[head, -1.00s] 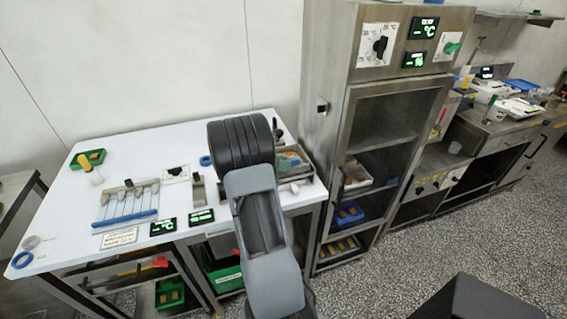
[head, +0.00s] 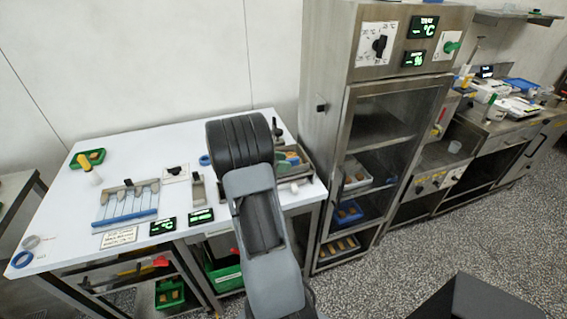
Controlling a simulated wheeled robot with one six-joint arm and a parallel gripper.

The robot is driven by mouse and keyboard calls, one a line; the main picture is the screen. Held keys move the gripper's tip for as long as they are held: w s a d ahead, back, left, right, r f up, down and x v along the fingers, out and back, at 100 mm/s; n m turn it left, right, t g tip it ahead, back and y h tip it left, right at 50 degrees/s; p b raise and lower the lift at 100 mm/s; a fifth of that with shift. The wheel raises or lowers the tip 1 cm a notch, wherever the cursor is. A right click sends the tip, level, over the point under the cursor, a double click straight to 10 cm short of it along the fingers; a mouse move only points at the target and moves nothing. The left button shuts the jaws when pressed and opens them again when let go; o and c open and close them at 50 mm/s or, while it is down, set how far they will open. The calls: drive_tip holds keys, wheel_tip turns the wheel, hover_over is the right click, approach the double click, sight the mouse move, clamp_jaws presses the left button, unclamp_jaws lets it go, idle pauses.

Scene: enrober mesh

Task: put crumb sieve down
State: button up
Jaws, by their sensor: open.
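I cannot make out the crumb sieve; it may be hidden behind my arm, which crosses the middle of the head view over the white table (head: 75,215). My gripper is hidden behind my arm's dark ribbed wrist section, so its fingers and anything near them do not show. A wire rack with a blue front bar (head: 125,220) lies on the table left of my arm. A metal tray with small coloured items (head: 302,178) is partly visible just right of my arm.
A steel cabinet (head: 332,70) stands close to the table's right end, with trays on its shelves. A green tray (head: 96,157), a blue ring (head: 22,259) and dark displays (head: 163,226) are on the table.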

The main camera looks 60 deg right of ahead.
drive_tip(key=b+v, duration=0.1)
drive_tip(key=v, duration=1)
drive_tip(key=s+a+m+t+y, duration=0.3)
drive_tip(key=a+t, duration=0.1)
drive_tip(key=a, duration=0.6)
drive_tip(key=s+a+m+t+y, duration=0.3)
drive_tip(key=a+m+t+y, duration=0.1)
drive_tip(key=a, duration=0.6)
drive_tip(key=s+a+r+m+t+y, duration=0.1)
drive_tip(key=s+a+m+t+y, duration=0.1)
drive_tip(key=a, duration=0.8)
drive_tip(key=shift+s+a+m+t+y, duration=0.4)
drive_tip(key=shift+m+t+y, duration=0.4)
drive_tip(key=shift+t+y, duration=0.15)
